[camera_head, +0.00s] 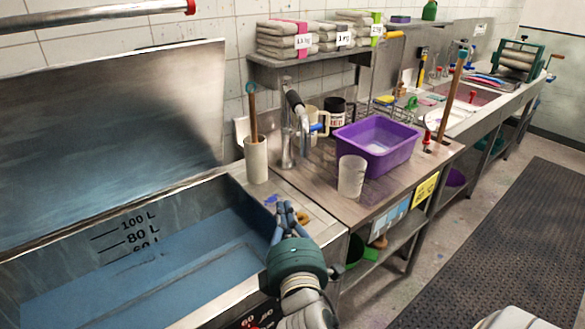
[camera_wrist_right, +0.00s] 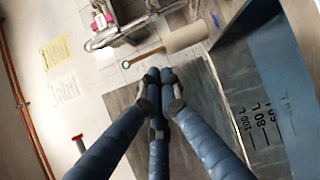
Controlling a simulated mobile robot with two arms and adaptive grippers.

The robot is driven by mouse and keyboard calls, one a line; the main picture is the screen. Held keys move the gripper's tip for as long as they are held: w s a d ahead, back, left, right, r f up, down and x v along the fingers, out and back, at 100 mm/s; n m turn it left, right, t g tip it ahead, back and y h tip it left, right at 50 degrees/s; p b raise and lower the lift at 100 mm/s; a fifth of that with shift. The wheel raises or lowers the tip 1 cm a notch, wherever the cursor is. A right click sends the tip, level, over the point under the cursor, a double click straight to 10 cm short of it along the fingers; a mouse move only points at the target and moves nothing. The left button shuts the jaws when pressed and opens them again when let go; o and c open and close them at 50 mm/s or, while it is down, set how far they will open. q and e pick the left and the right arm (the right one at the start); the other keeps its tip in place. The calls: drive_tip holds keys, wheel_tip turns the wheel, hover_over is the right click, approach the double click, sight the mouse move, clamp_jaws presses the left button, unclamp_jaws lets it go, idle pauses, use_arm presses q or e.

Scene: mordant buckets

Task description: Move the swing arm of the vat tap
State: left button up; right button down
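The vat tap (camera_head: 287,150) is a metal post on the ledge at the back right of the vat. Its swing arm (camera_head: 301,118) has a black upper part and points right, toward the counter side, not over the vat. A blue piece (camera_head: 316,127) shows beside it. My right gripper (camera_head: 285,212) is above the vat's right edge, in front of and below the tap, apart from it. In the right wrist view its blue fingers (camera_wrist_right: 160,76) are together at the tips with nothing between them. I cannot clearly pick out the tap there. My left gripper is not in view.
The vat (camera_head: 215,312) holds blue liquid, its lid (camera_head: 110,150) raised. A white cylinder with a stick (camera_head: 256,160) stands left of the tap. A translucent beaker (camera_head: 351,177), purple tub (camera_head: 376,145) and mugs (camera_head: 336,110) stand to the right. The floor mat (camera_head: 500,240) is clear.

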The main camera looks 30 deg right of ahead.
drive_tip(key=w+d+r+n+t+p, duration=0.1)
drive_tip(key=w+d+r+p, duration=0.2)
drive_tip(key=w+d, duration=0.5)
drive_tip(key=shift+w+r+p, duration=0.25)
drive_tip(key=shift+r+p, duration=0.05)
drive_tip(key=shift+p, duration=0.5)
